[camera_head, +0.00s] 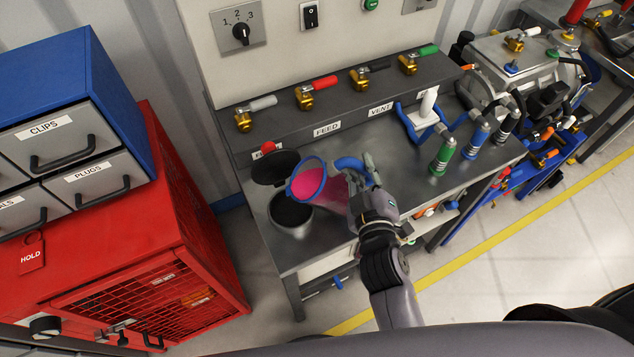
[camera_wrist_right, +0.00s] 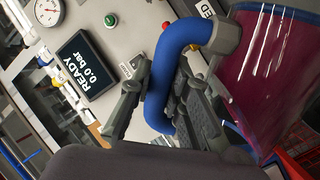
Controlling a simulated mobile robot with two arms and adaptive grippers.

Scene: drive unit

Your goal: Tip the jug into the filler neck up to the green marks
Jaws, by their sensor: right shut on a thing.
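The clear jug (camera_head: 330,190) has a blue rim and blue handle and holds pink liquid. It is tilted to the left, its mouth above or beside the dark round opening of the filler neck (camera_head: 292,214). I cannot tell whether liquid is flowing out. My right gripper (camera_head: 362,178) is shut on the jug's handle. In the right wrist view the blue handle (camera_wrist_right: 170,75) sits between the fingers, with the jug's pink-filled wall (camera_wrist_right: 275,70) to the right. A dark open lid (camera_head: 276,168) stands behind the neck. I see no green marks. My left gripper is not in view.
A red cabinet (camera_head: 165,235) with blue drawers (camera_head: 70,75) stands left of the metal bench (camera_head: 395,165). A row of valves (camera_head: 305,97) lines the back ledge. A display (camera_wrist_right: 82,65) reads READY, 0.0 bar.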

